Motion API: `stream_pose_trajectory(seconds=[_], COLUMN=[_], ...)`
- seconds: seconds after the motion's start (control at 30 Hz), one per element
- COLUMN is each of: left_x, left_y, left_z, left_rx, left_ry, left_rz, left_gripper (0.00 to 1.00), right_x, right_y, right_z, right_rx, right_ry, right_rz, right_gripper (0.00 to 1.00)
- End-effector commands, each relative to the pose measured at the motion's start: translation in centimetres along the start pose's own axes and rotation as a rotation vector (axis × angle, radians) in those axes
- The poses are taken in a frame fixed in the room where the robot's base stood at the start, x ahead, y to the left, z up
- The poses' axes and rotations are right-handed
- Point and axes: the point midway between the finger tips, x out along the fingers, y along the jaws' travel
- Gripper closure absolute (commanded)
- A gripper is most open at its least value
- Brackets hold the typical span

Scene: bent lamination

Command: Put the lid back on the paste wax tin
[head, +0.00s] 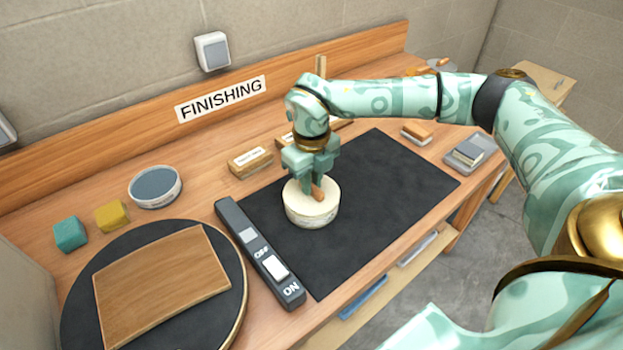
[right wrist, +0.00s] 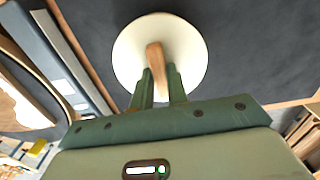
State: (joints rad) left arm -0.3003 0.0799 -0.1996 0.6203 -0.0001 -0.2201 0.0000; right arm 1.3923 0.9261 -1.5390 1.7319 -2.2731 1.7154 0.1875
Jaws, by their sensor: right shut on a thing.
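A round cream lid (head: 297,191) with a wooden handle (head: 317,194) is at the top of a pale, squat tin (head: 313,217) on the black mat. My right gripper (head: 312,178) points down from above and is shut on the handle. In the right wrist view, the fingers (right wrist: 160,86) are on either side of the handle (right wrist: 155,58), and the cream lid (right wrist: 188,47) spreads around it. The lid looks level and in line with the tin. I cannot tell whether it is fully seated. The tin's inside is hidden. My left gripper is not in view.
The black mat (head: 400,190) has free room right of the tin. A dark ON/OFF switch bar (head: 255,250) lies left of it. A turntable (head: 233,312) bears a bent wood panel (head: 160,280). A grey-topped round container (head: 155,187) and a wooden block (head: 250,162) stand behind.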

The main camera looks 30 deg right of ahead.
Motion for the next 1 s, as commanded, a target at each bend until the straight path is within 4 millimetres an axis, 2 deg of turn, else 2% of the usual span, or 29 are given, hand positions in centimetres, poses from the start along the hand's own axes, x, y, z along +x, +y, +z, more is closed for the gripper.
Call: stream_pose_trajectory(seconds=[0.9, 0.93, 1.0], left_x=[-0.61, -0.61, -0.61], left_y=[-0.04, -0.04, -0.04], left_z=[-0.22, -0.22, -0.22], left_rx=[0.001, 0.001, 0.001], left_ry=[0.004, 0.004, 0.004], left_rz=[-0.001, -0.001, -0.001], left_gripper=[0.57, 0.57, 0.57], right_x=[0.04, 0.04, 0.04], right_y=[0.01, 0.01, 0.01], right_z=[0.00, 0.00, 0.00], right_rx=[0.000, 0.000, 0.000], right_ry=[0.000, 0.000, 0.000], right_rz=[0.000, 0.000, 0.000], right_gripper=[1.00, 0.79, 0.59])
